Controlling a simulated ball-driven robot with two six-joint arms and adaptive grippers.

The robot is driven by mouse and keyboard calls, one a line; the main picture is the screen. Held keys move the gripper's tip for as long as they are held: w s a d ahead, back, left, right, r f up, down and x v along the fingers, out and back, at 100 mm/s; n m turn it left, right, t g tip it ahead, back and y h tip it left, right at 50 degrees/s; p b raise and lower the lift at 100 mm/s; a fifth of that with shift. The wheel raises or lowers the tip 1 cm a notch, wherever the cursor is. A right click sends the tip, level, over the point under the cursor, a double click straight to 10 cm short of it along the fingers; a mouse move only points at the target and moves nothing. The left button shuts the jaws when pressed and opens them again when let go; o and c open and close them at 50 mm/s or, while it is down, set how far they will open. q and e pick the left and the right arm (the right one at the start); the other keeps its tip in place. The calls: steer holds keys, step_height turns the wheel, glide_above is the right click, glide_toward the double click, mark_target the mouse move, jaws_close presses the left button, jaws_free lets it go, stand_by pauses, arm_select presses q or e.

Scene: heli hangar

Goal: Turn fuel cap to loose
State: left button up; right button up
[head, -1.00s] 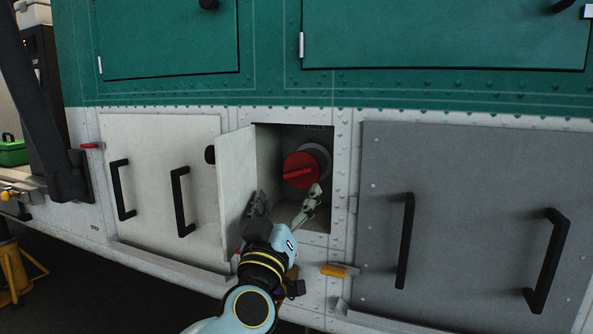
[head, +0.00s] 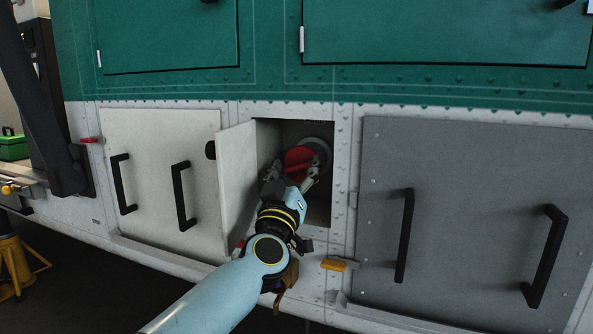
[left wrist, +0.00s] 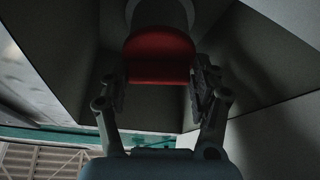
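The red fuel cap (head: 299,161) sits on a grey round neck inside the open recess in the helicopter's side. It also shows in the left wrist view (left wrist: 159,57), with its grip ridge between my fingers. My left gripper (head: 291,172) reaches into the recess at the cap. The lower part of the cap is partly hidden by the gripper in the head view. My right gripper is not in view.
The small white door (head: 237,188) stands open at the recess's left. A white panel (head: 150,150) and a grey panel (head: 470,150), both with black handles, flank it. A yellow latch (head: 334,265) sticks out below right. A yellow stand (head: 14,265) is at far left.

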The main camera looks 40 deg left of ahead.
arm_select(q)
steer(key=c, duration=0.4)
steer(key=shift+d+r+n+g+y+p, duration=0.15)
steer(key=shift+n+g+y+p, duration=0.1)
steer(key=shift+n+p, duration=0.35)
steer(key=shift+a+r+n+g+y+p, duration=0.15)
steer(key=shift+n+y+p, duration=0.1)
steer(key=shift+n+p, duration=0.3)
steer(key=shift+c, duration=0.2)
steer(key=n+g+p, duration=0.1)
steer(key=n+p, duration=0.2)
steer(key=n+g+y+p, duration=0.1)
steer(key=n+p, duration=0.2)
steer(key=n, duration=0.1)
steer(key=n+g+y+p, duration=0.1)
steer(key=n+g+p, duration=0.1)
steer(key=n+p, duration=0.2)
steer(key=shift+w+d+r, duration=0.1)
steer(key=shift+d+r, duration=0.05)
steer(key=shift+r, duration=0.05)
steer(key=n+g+p, duration=0.1)
steer(key=n+p, duration=0.2)
steer(key=shift+f+n, duration=0.1)
steer(key=shift+n, duration=0.15)
steer(key=shift+p, duration=0.3)
steer(key=o, duration=1)
steer(key=shift+o, duration=0.6)
steer(key=shift+f, duration=0.2)
